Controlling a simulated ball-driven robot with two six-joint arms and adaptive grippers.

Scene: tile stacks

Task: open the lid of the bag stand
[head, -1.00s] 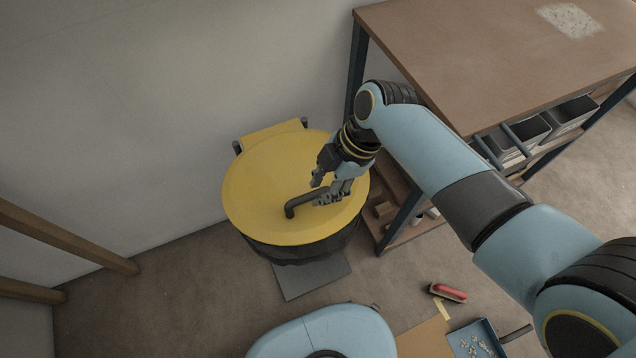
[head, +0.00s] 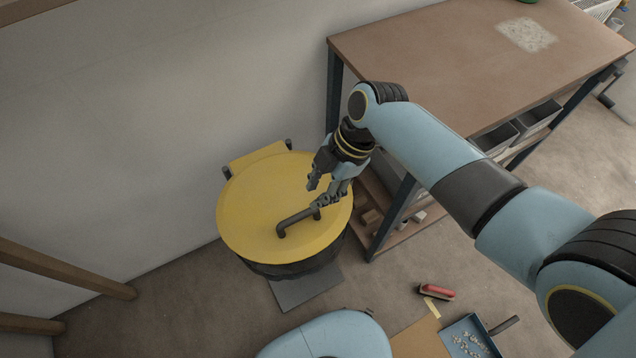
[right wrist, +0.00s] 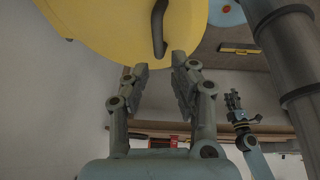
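The bag stand's round yellow lid (head: 255,200) lies shut over the black bag (head: 290,269). Its dark bar handle (head: 293,222) stands up from the lid and also shows in the right wrist view (right wrist: 158,30). My right gripper (head: 318,192) is over the lid, at the right end of the handle. In the right wrist view my right gripper (right wrist: 161,62) has its fingers apart with nothing between them, and the handle lies just beyond the fingertips. My left gripper (right wrist: 236,104) shows small in that view; its finger state is unclear. It is outside the head view.
A brown-topped workbench (head: 440,60) with blue legs and grey bins below stands right of the bag stand. A red-topped brush (head: 436,292) and a blue dustpan (head: 470,338) lie on the floor. A wall is behind, and wooden posts (head: 70,268) are at left.

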